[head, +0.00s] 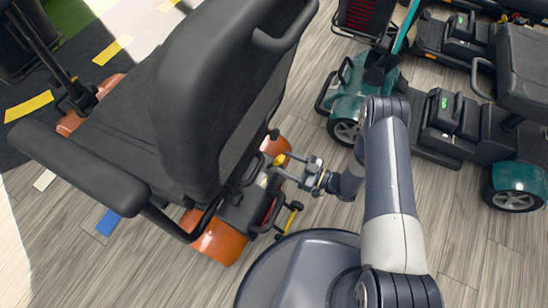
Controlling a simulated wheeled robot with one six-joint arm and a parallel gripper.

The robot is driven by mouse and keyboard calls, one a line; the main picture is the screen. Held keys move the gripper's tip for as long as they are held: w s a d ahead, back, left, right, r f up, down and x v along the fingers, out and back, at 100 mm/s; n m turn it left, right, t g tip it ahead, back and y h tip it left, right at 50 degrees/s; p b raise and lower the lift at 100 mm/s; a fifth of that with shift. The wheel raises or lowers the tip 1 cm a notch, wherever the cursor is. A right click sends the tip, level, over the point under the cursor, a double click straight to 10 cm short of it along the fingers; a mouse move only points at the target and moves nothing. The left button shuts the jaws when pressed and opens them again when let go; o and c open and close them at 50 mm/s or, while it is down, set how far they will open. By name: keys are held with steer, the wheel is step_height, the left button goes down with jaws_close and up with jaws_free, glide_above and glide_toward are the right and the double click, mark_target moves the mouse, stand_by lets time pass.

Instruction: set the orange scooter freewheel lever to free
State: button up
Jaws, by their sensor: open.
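The orange scooter (218,240) stands at the left, with a black seat and orange fenders. Its seat back covers much of the scooter's rear from this view. My gripper (285,168) is open at the scooter's rear, its fingers pointing left toward the body beside the rear orange fender. Small yellow parts (279,160) show by the fingertips. A black part with yellow ends (290,220) sticks out lower on the rear. I cannot tell which of these is the freewheel lever, nor its setting. I cannot tell whether the fingers touch anything.
Wood-look floor (480,255) is clear at the lower right. Coloured floor markings (108,222) lie at the left.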

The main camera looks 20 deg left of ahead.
mark_target(276, 159)
steer(key=shift+w+a+b, duration=0.1)
steer(key=shift+a+b, duration=0.3)
steer(key=shift+a, duration=2.35)
steer(key=shift+c, duration=0.2)
jaws_close()
